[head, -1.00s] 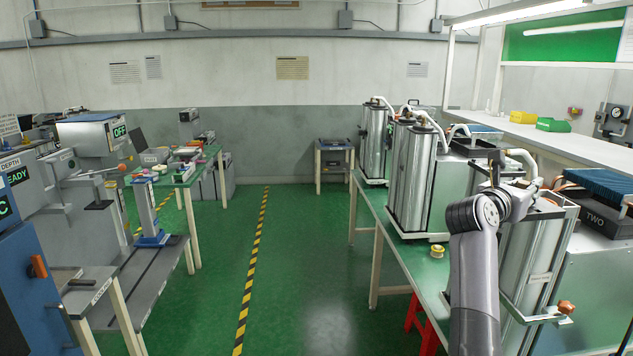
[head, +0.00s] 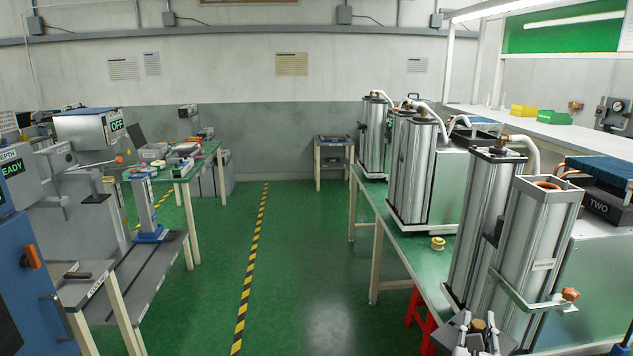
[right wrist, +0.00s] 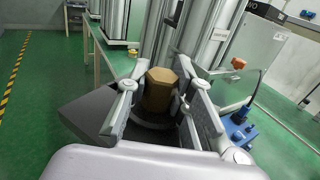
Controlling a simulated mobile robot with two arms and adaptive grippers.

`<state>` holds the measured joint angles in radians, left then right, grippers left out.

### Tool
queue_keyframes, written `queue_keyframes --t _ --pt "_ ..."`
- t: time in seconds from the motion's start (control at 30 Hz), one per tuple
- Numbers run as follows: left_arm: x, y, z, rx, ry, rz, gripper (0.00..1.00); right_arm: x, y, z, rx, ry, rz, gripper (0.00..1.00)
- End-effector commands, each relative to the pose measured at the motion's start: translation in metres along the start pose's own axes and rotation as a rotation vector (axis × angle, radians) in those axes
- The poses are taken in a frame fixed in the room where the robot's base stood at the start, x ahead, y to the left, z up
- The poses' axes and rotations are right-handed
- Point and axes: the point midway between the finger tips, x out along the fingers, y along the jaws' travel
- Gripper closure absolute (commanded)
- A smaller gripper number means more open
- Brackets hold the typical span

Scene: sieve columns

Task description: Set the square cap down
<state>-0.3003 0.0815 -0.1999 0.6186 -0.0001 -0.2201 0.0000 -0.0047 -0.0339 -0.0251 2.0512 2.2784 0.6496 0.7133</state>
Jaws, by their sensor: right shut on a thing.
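The square cap (right wrist: 90,112) is a dark flat plate with a brass-brown faceted fitting (right wrist: 160,88) on top, seen in the right wrist view. My right gripper (right wrist: 160,95) is shut on this fitting, one finger on each side. In the head view, my right gripper (head: 478,330) is low at the bottom edge, in front of the nearest columns, and the dark cap (head: 448,336) shows partly beside it. I cannot tell whether the cap touches anything beneath it. The nearest column (head: 540,230) has an open top with an orange ring inside. My left gripper is not in view.
The green table (head: 392,228) carries more metal columns and a small yellow spool (head: 437,243). A red stool (head: 420,318) stands under it. The orange knob (head: 570,294) juts from the nearest column's clamp. The green floor aisle (head: 310,260) is clear.

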Motion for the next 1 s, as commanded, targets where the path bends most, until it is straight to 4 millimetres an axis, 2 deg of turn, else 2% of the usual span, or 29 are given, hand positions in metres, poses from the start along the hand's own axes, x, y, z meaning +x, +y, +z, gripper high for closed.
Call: queue_keyframes --t 0.03,0.1,0.3,0.5,0.6,0.8,0.97,1.0 --pt "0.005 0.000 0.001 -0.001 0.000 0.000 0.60 -0.018 0.001 -0.015 -0.006 0.004 0.035 1.00" --pt "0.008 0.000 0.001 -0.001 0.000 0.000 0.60 -0.040 0.004 -0.029 -0.006 0.004 0.087 1.00" --pt "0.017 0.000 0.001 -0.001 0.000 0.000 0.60 -0.110 0.013 -0.061 -0.004 0.006 0.233 1.00" --pt "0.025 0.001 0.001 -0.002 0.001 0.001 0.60 -0.174 0.018 -0.075 -0.001 0.006 0.358 1.00" --pt "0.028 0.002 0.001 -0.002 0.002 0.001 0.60 -0.197 0.019 -0.076 0.000 0.005 0.400 1.00" --pt "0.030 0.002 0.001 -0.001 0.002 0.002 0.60 -0.221 0.021 -0.075 -0.001 0.001 0.448 1.00" --pt "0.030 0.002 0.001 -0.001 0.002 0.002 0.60 -0.224 0.022 -0.074 -0.006 -0.001 0.459 1.00" --pt "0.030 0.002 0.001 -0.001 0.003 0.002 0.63 -0.224 0.022 -0.073 -0.005 -0.001 0.459 1.00"
